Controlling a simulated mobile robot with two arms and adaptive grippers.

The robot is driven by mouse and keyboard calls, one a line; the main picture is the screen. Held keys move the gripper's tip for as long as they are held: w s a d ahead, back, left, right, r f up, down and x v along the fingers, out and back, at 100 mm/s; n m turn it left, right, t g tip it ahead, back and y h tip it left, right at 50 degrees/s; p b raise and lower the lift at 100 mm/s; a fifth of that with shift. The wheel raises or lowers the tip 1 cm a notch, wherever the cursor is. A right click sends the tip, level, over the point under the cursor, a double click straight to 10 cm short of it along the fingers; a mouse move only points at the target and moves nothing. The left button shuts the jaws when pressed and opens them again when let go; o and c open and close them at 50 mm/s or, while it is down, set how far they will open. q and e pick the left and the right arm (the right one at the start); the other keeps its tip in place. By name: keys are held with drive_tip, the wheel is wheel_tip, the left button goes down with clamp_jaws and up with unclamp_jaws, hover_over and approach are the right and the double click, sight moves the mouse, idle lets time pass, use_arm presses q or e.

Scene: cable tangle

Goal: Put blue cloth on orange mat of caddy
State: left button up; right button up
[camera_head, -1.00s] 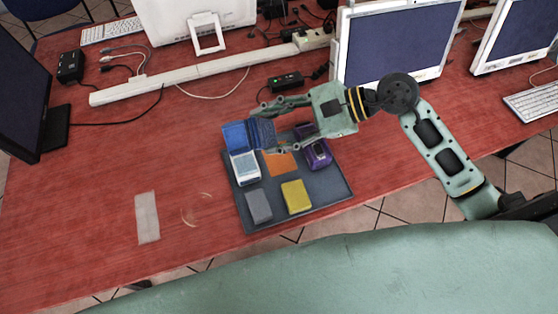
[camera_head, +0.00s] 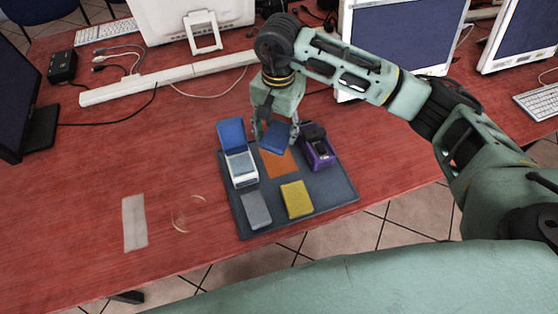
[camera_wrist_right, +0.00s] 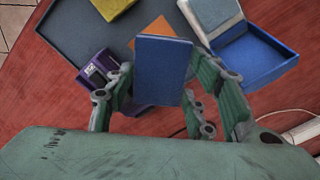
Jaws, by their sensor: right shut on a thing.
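The blue cloth (camera_head: 275,138) is a small flat block in my right gripper (camera_head: 275,133), over the far end of the orange mat (camera_head: 279,164). My right gripper is shut on it, pointing down. In the right wrist view the cloth (camera_wrist_right: 161,70) sits between the fingers and hides part of the orange mat (camera_wrist_right: 156,31). The gap between cloth and mat is hard to judge. The dark grey caddy tray (camera_head: 335,196) lies on the red table. My left gripper is not in view.
On the caddy, a white box with an open blue lid (camera_head: 241,165) stands left of the mat and a purple device (camera_head: 317,150) right of it. A grey block (camera_head: 256,210) and a yellow block (camera_head: 297,199) lie nearer. A white strip (camera_head: 134,222) lies on the table at left.

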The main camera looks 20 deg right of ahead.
wheel_tip(320, 180, down, 10)
drive_tip(key=shift+r+p, duration=0.2)
drive_tip(key=shift+p, duration=0.75)
drive_tip(key=o, duration=1)
wheel_tip(320, 180, up, 11)
drive_tip(key=shift+w+f+b, duration=0.1)
drive_tip(key=shift+f+b, duration=0.05)
drive_tip(key=shift+b, duration=0.75)
drive_tip(key=shift+r, duration=0.7)
